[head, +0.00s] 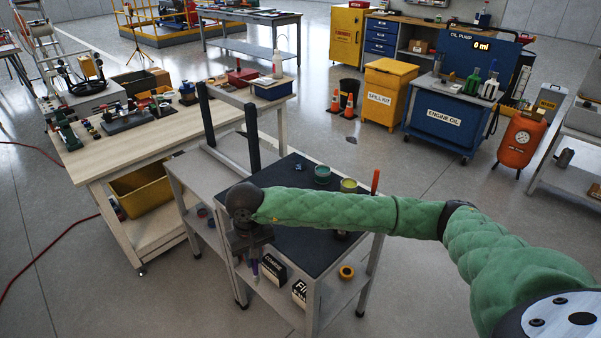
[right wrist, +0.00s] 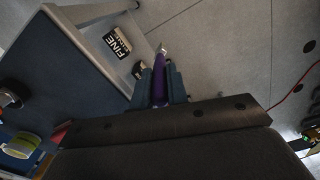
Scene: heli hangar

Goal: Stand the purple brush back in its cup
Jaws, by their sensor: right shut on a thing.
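My right gripper (head: 254,258) hangs at the near left edge of the dark-topped cart (head: 290,222). In the right wrist view its fingers (right wrist: 160,86) are shut on the purple brush (right wrist: 159,78), whose pale tip points away from the wrist. The brush is beyond the tabletop's edge, with the lower shelf and floor behind it. On the cart top stand a teal cup (head: 322,175) and a yellow-green cup (head: 348,185). A dark round item (right wrist: 10,96) is partly cut off in the right wrist view. I cannot tell which cup belongs to the brush. My left gripper is out of view.
An orange-red upright item (head: 375,181) is at the cart's right edge. A wooden workbench (head: 150,135) stands left.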

